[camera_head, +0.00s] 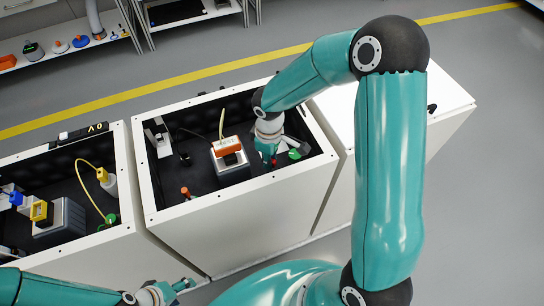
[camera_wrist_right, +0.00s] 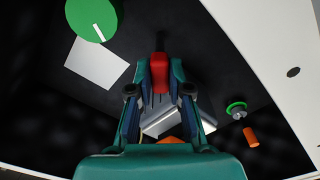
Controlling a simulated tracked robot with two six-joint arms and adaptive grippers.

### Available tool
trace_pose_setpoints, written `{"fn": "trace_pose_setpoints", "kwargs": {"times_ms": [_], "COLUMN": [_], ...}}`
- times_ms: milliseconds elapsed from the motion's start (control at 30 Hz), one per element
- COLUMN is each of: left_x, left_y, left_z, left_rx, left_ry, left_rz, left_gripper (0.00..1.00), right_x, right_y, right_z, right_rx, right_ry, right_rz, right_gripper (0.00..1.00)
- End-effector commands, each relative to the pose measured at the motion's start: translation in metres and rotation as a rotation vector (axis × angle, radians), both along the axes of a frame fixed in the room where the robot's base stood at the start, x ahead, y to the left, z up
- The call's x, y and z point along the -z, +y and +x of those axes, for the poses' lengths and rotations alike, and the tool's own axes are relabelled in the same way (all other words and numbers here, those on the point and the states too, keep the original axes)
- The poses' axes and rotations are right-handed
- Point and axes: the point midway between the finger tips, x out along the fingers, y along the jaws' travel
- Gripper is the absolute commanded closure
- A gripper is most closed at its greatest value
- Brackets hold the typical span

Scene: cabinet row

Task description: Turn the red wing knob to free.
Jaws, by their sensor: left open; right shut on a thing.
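The red wing knob (camera_wrist_right: 159,72) is upright in the right wrist view, between the two fingertips of my right gripper (camera_wrist_right: 159,84), which is shut on it. In the head view my right gripper (camera_head: 268,158) reaches down into the middle open cabinet, and only a small red bit of the knob (camera_head: 274,162) shows beside it. The knob's base and any position marks are mostly hidden by the fingers. My left gripper (camera_head: 172,289) is open and empty, low in front of the cabinets at the bottom of the head view.
A green round knob (camera_wrist_right: 95,18) with a white line sits near a white label (camera_wrist_right: 97,62). A grey device with an orange top (camera_head: 228,148) stands left of my right gripper. White cabinet walls (camera_head: 240,215) enclose the space. An orange peg (camera_head: 185,191) stands near the front left.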

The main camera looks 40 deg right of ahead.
Motion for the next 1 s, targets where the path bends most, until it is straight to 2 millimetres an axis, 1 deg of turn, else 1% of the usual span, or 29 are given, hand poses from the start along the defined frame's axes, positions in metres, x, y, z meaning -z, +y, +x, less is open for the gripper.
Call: {"fn": "trace_pose_setpoints", "kwargs": {"times_ms": [600,800,1000], "left_x": [-0.016,-0.021,-0.023], "left_y": [0.000,0.000,0.000], "left_z": [0.000,0.000,0.000], "left_rx": [0.000,0.000,0.000], "left_ry": [0.000,0.000,0.000], "left_rz": [0.000,0.000,0.000], "left_gripper": [0.36,0.36,0.36], "right_x": [-0.002,-0.001,-0.001], "right_y": [0.001,0.001,0.002], "right_z": [0.001,0.001,0.000], "right_rx": [-0.566,-0.701,-0.781], "right_ry": [-0.005,-0.005,-0.004], "right_rz": [0.004,0.005,0.005], "right_gripper": [1.00,1.00,1.00]}}
